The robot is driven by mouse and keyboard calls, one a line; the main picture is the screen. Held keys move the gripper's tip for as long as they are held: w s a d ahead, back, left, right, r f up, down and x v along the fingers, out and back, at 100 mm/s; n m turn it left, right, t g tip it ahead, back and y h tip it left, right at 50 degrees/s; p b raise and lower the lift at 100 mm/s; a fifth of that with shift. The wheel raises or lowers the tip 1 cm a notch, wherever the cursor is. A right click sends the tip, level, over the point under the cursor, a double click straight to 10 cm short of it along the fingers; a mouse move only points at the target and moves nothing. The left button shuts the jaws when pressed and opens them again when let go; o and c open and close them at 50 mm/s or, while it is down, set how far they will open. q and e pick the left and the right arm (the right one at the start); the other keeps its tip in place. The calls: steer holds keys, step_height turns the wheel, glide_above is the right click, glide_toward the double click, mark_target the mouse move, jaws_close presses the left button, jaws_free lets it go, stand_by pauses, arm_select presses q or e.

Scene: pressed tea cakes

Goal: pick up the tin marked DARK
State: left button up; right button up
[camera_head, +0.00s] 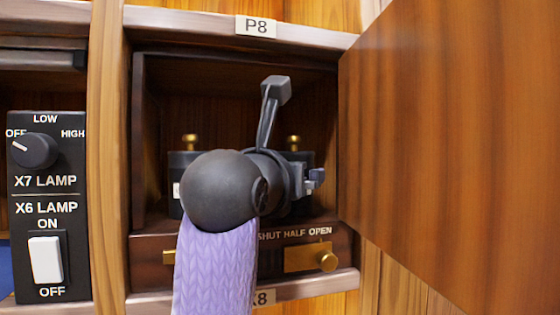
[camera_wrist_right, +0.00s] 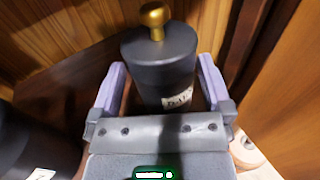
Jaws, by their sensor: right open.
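A dark cylindrical tin (camera_wrist_right: 158,62) with a brass knob stands between the fingers of my right gripper (camera_wrist_right: 161,78) in the right wrist view. Its white label starts "DA"; the remaining letters are hard to read. The fingers are open, one on each side of the tin, and I cannot tell whether they touch it. In the head view this tin's brass knob (camera_head: 294,142) shows at the right inside compartment P8, its body mostly hidden by my right arm. My right gripper is mostly hidden there too. My left gripper is out of view.
A second dark tin (camera_head: 182,160) with a brass knob stands to the left in the compartment. A wooden door (camera_head: 450,140) stands open at the right. Below is a panel marked SHUT HALF OPEN with a brass slider (camera_head: 328,261). A lamp switch panel (camera_head: 47,200) is at the left.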

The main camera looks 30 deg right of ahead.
steer(key=shift+w+d, duration=0.25)
steer(key=shift+d, duration=0.3)
steer(key=shift+s+a, duration=0.1)
steer(key=shift+s, duration=0.05)
steer(key=shift+a, duration=0.1)
steer(key=shift+c, duration=0.7)
steer(key=c, duration=1)
